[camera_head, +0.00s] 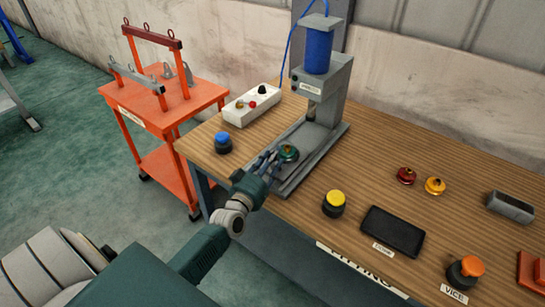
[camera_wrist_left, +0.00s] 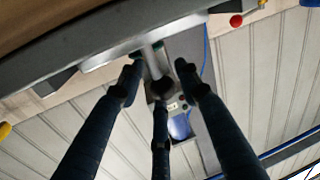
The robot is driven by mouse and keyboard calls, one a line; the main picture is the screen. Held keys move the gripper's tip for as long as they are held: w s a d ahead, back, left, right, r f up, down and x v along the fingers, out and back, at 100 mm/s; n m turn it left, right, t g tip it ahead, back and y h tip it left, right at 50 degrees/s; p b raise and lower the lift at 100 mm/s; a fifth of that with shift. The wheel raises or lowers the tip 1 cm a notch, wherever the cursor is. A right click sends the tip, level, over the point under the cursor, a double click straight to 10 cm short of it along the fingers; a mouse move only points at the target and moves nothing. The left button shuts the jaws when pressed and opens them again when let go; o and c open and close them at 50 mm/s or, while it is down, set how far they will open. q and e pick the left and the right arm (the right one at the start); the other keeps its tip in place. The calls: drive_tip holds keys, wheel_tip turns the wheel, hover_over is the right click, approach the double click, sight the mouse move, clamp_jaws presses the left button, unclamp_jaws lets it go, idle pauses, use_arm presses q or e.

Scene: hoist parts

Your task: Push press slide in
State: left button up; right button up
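The grey press (camera_head: 325,95) with a blue cylinder on top stands at the back of the wooden table. Its slide (camera_head: 285,185) sticks out toward the table's front edge, and a green round part with a brass centre (camera_head: 289,153) sits on it. My left gripper (camera_head: 270,164) is at the slide's front end, left of the green part. In the left wrist view its dark fingers (camera_wrist_left: 159,85) are spread around a dark knob (camera_wrist_left: 163,88) on a light rod, with gaps visible between fingers and knob. My right gripper is out of view.
A blue button (camera_head: 223,142) and a white control box (camera_head: 251,104) stand left of the press. A yellow button (camera_head: 334,203), a black tray (camera_head: 393,231) and an orange button (camera_head: 466,271) stand right. An orange cart (camera_head: 162,115) is beside the table.

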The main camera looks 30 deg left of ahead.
use_arm(q)
drive_tip(key=shift+w, duration=0.3)
drive_tip(key=s+d, duration=0.1)
drive_tip(key=s, duration=1.1)
drive_tip(key=shift+d, duration=0.2)
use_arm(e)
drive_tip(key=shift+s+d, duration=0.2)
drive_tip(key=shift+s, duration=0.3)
